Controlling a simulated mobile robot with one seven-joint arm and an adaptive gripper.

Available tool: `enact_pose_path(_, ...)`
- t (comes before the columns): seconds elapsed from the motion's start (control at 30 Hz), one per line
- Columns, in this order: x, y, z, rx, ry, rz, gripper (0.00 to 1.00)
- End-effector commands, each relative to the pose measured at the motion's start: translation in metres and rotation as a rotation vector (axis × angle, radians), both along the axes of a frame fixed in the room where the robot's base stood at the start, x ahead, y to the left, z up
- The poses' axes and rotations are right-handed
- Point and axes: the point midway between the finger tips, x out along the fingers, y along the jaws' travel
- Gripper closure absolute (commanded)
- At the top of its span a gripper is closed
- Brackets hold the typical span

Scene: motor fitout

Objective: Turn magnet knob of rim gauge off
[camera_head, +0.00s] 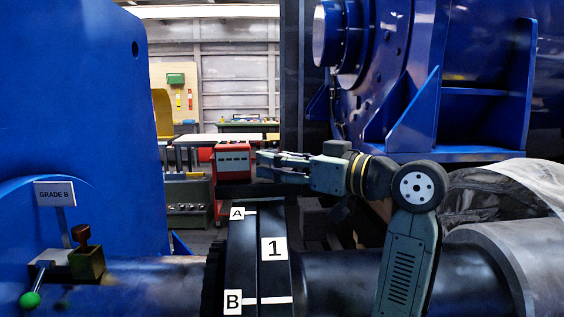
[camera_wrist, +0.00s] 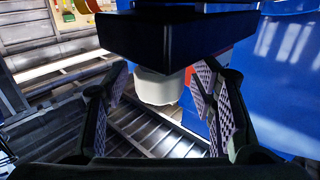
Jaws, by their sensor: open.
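A small olive-brown block (camera_head: 87,264) with a red-brown knob (camera_head: 81,235) on top sits on the shaft at the lower left in the head view. A grey lever (camera_head: 41,273) with a green ball end (camera_head: 30,299) is beside it. The block looks like the rim gauge's magnet base, but I cannot be sure. My gripper (camera_head: 262,166) is open, well to the right of the knob and higher in the picture, with its fingers pointing left. In the wrist view its two fingers (camera_wrist: 163,85) are apart. A white rounded piece under a dark block shows between them; I cannot tell what it is.
A "GRADE B" sign (camera_head: 54,195) stands behind the block, near the big blue housing (camera_head: 80,100). A black coupling (camera_head: 243,260) marked A, B and 1 lies below my gripper. A red cart (camera_head: 233,160) and benches are farther back. A blue machine (camera_head: 420,80) fills the right.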

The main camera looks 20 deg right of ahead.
Motion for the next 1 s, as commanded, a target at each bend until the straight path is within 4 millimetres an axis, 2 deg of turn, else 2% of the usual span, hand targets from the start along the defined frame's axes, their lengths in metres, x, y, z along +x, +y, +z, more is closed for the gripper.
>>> enact_pose_path(0.23,-0.001,-0.001,0.0,0.0,0.0,-0.001,0.48)
enact_pose_path(0.37,-0.01,-0.007,0.0,0.001,-0.001,-0.004,0.48)
enact_pose_path(0.8,-0.082,-0.054,0.001,-0.001,-0.001,-0.002,0.48)
enact_pose_path(1.0,-0.098,-0.065,0.001,-0.001,-0.001,0.0,0.48)
